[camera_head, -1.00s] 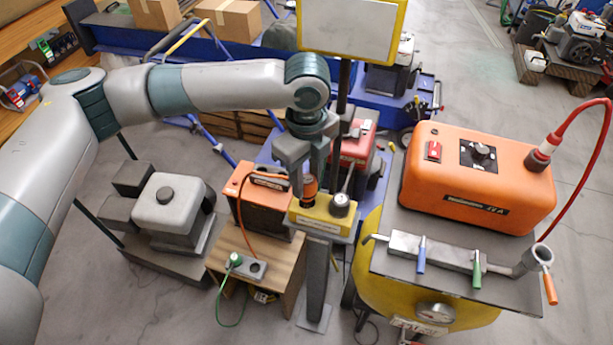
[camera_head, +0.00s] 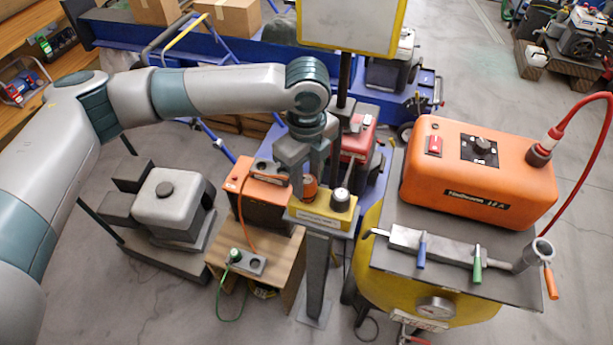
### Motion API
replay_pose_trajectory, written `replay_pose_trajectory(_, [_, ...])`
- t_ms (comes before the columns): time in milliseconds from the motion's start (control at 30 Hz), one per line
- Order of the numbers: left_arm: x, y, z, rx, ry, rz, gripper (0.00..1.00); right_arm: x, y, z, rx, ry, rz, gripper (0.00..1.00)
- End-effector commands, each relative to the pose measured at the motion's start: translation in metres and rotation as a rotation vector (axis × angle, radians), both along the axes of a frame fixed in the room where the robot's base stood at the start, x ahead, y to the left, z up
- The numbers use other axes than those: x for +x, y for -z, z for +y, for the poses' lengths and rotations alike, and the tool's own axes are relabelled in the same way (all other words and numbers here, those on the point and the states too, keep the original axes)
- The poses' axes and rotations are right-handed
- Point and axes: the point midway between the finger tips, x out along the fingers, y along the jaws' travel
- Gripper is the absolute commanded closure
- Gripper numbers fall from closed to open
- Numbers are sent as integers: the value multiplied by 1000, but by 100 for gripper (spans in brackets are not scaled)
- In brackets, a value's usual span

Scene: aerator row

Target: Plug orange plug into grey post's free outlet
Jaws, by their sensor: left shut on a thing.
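My left gripper (camera_head: 309,182) comes down from above and is shut on the orange plug (camera_head: 310,188). The plug is upright over the left part of the yellow box (camera_head: 322,222) on top of the grey post (camera_head: 317,275). Its lower end is at the box's top face, and I cannot tell how deep it sits. The outlet under it is hidden. My right gripper is not in view.
An orange case (camera_head: 265,205) and a grey socket block (camera_head: 247,263) with a green plug (camera_head: 235,255) rest on a wooden stand to the left. An orange cord (camera_head: 241,220) hangs there. A yellow-framed panel on a dark pole (camera_head: 345,75) rises behind.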

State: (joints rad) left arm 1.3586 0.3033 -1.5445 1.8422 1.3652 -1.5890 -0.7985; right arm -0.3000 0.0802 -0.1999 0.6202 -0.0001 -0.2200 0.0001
Motion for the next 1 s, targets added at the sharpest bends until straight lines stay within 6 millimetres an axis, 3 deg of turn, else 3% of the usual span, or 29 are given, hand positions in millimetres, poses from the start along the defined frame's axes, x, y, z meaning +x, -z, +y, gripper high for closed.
replay_pose_trajectory(867, [0,18,0,1,0,1,91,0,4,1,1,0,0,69])
replay_pose_trajectory(900, [0,18,0,0,0,0,65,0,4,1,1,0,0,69])
replay_pose_trajectory(1000, [0,18,0,0,0,0,46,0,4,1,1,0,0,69])
